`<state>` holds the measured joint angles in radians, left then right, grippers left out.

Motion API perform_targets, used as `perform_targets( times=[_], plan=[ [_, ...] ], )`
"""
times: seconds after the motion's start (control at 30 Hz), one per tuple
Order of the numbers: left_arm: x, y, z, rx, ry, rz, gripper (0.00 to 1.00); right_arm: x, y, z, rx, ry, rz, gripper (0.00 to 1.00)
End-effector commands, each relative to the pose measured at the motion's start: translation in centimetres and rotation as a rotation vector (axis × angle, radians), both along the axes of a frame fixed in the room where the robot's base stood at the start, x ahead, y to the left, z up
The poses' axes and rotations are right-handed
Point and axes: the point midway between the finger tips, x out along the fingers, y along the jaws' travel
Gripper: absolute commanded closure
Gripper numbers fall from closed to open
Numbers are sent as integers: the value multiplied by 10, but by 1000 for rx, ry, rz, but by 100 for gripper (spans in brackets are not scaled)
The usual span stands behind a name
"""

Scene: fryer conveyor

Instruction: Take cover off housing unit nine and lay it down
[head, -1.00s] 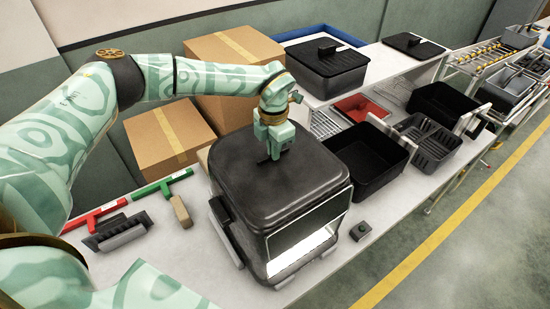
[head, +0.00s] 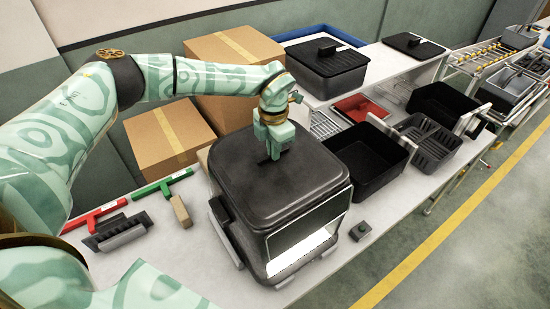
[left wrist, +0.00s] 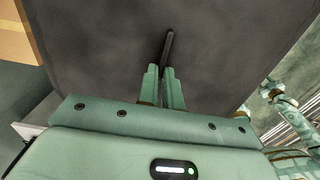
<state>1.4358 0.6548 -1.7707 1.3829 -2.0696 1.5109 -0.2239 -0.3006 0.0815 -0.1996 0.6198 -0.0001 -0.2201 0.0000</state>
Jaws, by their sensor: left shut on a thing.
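The housing unit (head: 232,232) is a large dark box near the middle of the bench, with a bright lit opening on its front side. Its black, rounded-corner cover (head: 310,172) lies over the top. I cannot tell whether a small gap separates cover and box. My left gripper (head: 272,153) points down at the cover's middle and is shut on its thin black handle. In the left wrist view the handle (left wrist: 168,46) stands between the fingertips (left wrist: 164,74), with the dark cover (left wrist: 110,45) filling the background. The right gripper does not show.
Cardboard boxes (head: 168,137) stand behind the unit. Red and green T-handled tools (head: 150,189), a dark brush-like tool (head: 118,233) and a tan block (head: 181,211) lie left. An open black bin (head: 378,178) is right of the unit; a small black knob (head: 361,230) is nearer the front edge.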

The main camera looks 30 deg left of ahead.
Motion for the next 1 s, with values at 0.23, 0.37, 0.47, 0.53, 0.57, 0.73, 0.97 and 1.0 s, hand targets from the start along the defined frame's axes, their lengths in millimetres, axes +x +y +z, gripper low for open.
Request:
perform_targets(
  times=[0.23, 0.37, 0.47, 0.53, 0.57, 0.73, 0.97, 1.0],
  plan=[
    [1, 0, 2, -2, -5, 1, 100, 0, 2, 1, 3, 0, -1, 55],
    [1, 0, 4, -1, -4, 0, 100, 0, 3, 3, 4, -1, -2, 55],
    [1, 0, 10, -1, -4, 0, 100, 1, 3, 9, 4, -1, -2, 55],
    [1, 0, 15, -1, -4, 0, 100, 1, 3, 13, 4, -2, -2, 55],
    [1, 0, 18, -1, -4, 0, 100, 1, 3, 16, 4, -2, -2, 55],
    [0, 0, 30, -1, -4, 0, 100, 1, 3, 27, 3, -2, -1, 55],
    [0, 0, 47, -2, -3, 0, 100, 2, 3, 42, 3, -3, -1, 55],
    [0, 0, 50, -2, -3, 0, 100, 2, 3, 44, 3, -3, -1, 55]
  ],
)
